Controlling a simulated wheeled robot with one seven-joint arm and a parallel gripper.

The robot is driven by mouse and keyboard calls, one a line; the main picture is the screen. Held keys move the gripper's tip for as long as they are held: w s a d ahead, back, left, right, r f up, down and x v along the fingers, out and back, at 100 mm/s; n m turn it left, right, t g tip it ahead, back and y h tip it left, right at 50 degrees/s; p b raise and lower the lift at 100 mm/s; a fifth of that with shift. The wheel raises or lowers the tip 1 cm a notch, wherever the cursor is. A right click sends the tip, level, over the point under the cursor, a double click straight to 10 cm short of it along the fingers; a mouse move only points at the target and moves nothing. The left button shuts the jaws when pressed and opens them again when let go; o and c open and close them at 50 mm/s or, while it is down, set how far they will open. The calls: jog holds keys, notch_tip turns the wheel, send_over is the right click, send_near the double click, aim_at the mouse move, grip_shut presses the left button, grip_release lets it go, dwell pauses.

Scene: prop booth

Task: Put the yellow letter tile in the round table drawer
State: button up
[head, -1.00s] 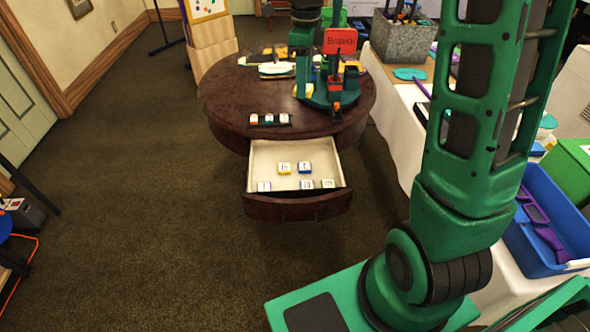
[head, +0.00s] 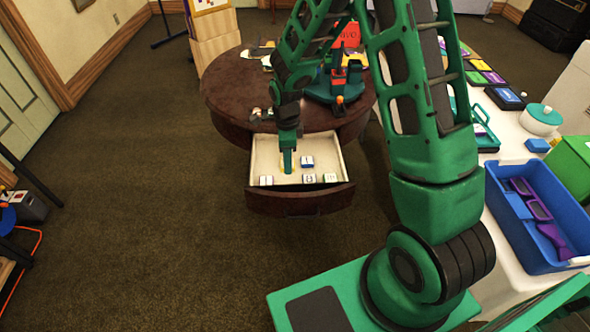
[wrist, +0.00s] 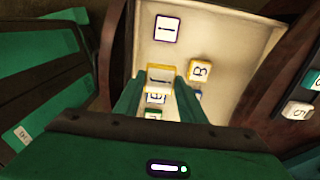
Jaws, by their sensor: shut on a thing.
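The round table (head: 225,90) has its drawer (head: 300,203) pulled open at the front. My gripper (head: 288,168) points down into the drawer's left middle part. In the wrist view my gripper (wrist: 160,88) is shut on a yellow-edged letter tile (wrist: 160,70) at the fingertips. Whether the held tile touches the drawer floor I cannot tell.
The drawer also holds a blue tile (head: 307,162) and several white-topped tiles along its front, one at left (head: 266,181). A green stand (head: 338,85) is on the table. A white side table with a blue bin (head: 540,240) stands at right.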

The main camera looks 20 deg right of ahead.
aim_at(288, 183)
notch_tip(288, 183, down, 8)
jog(key=shift+f, duration=0.2)
dwell(0.3)
jog(key=o, duration=1.1)
notch_tip(288, 183, up, 12)
jog(key=shift+r, duration=0.1)
